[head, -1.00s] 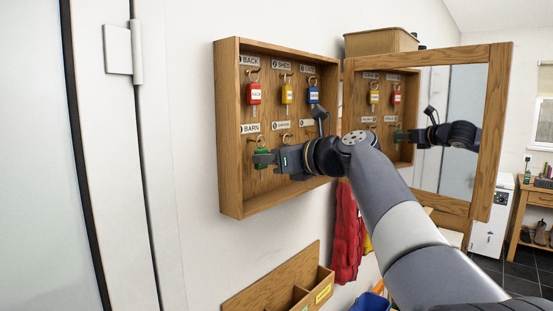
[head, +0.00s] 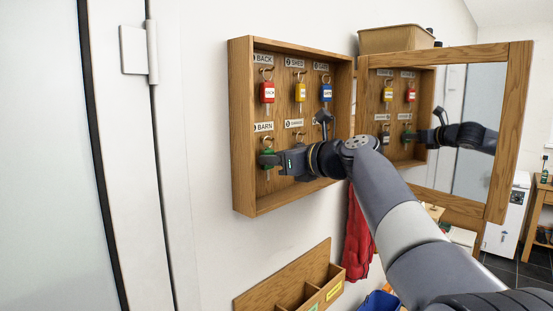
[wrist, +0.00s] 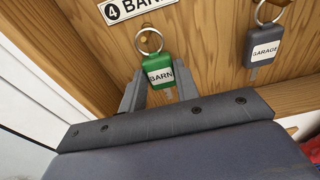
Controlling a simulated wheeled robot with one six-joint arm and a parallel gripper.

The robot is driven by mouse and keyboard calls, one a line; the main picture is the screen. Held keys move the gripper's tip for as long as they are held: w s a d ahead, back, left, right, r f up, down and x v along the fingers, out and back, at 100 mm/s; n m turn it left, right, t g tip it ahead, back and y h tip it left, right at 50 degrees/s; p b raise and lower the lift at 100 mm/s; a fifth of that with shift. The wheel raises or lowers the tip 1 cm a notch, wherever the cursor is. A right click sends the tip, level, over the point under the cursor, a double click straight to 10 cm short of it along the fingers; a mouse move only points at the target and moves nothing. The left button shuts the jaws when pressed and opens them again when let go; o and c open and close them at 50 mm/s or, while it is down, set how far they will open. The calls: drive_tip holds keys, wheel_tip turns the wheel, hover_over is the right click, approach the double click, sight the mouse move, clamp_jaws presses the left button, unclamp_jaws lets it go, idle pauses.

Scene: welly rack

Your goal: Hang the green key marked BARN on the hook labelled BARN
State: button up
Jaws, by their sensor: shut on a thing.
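The green key marked BARN (wrist: 158,72) is between the two fingers of my gripper (wrist: 160,92), which is shut on it. Its tag is nearly upright, with its metal ring above. In the wrist view a brass hook end (wrist: 144,40) shows inside the ring; whether the ring rests on it I cannot tell. The BARN label (head: 263,127) is just above, in the lower left of the key cabinet (head: 242,130). In the head view my gripper (head: 268,160) partly covers the green key (head: 267,152).
The grey GARAGE key (wrist: 262,46) hangs close to the right. Red (head: 267,92), yellow (head: 300,92) and blue (head: 326,92) keys hang above. The cabinet's open mirrored door (head: 497,130) is at the right and reflects my arm. A wooden rack (head: 285,285) is below.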

drive_tip(key=o, duration=1)
drive_tip(key=b+v, duration=0.2)
drive_tip(key=v, duration=0.9)
drive_tip(key=shift+f, duration=0.1)
drive_tip(key=shift+w+a, duration=0.1)
drive_tip(key=p+x, duration=0.1)
drive_tip(key=x, duration=1)
drive_tip(key=shift+s+d+r, duration=0.5)
drive_tip(key=shift+s+d, duration=0.1)
drive_tip(key=shift+s, duration=0.05)
